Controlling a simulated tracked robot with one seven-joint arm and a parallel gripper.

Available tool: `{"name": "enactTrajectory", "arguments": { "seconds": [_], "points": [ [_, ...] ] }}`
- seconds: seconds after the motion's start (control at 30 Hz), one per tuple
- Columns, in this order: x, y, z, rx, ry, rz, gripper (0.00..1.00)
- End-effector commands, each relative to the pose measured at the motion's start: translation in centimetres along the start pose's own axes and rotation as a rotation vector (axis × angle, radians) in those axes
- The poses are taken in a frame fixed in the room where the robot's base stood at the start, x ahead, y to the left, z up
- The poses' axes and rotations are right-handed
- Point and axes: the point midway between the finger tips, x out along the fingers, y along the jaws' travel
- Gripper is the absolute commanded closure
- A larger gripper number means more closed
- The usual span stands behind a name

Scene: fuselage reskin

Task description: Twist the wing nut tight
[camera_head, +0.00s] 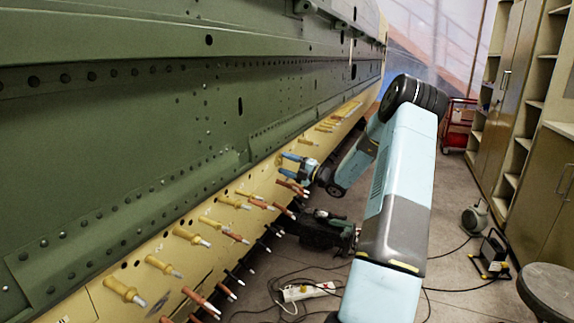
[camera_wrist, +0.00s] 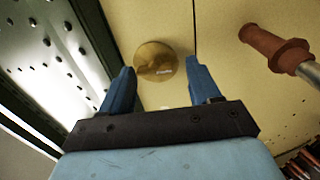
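My gripper (camera_head: 284,165) is at the yellow lower skin strip of the fuselage, its two blue fingers pointing left toward the panel. In the wrist view my gripper (camera_wrist: 160,66) is open, with a clear gap between the fingers. A round brass-coloured disc (camera_wrist: 155,61) with small dark marking shows against the cream panel, ahead of and between the fingertips. No finger visibly presses on it. I cannot make out wings on it, so I cannot tell whether it is the wing nut. In the head view the spot ahead of the fingers is too small to read.
A copper-coloured fastener (camera_wrist: 275,48) sticks out to the right of the fingers. Rows of yellow fasteners (camera_head: 188,236) and copper ones line the yellow strip (camera_head: 135,275). The green fuselage panel (camera_head: 110,150) rises at left. Cables, a lamp (camera_head: 492,255) and a stool (camera_head: 548,290) occupy the floor.

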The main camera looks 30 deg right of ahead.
Motion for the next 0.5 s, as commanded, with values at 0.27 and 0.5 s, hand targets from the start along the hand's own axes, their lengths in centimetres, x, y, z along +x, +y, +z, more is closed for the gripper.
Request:
{"name": "enactTrajectory", "arguments": {
  "seconds": [0.27,0.5],
  "points": [
    [0.08,0.13,0.01,-0.002,0.001,0.002,0.28],
    [-0.19,0.25,0.0,-0.004,0.002,0.004,0.28]
  ]
}}
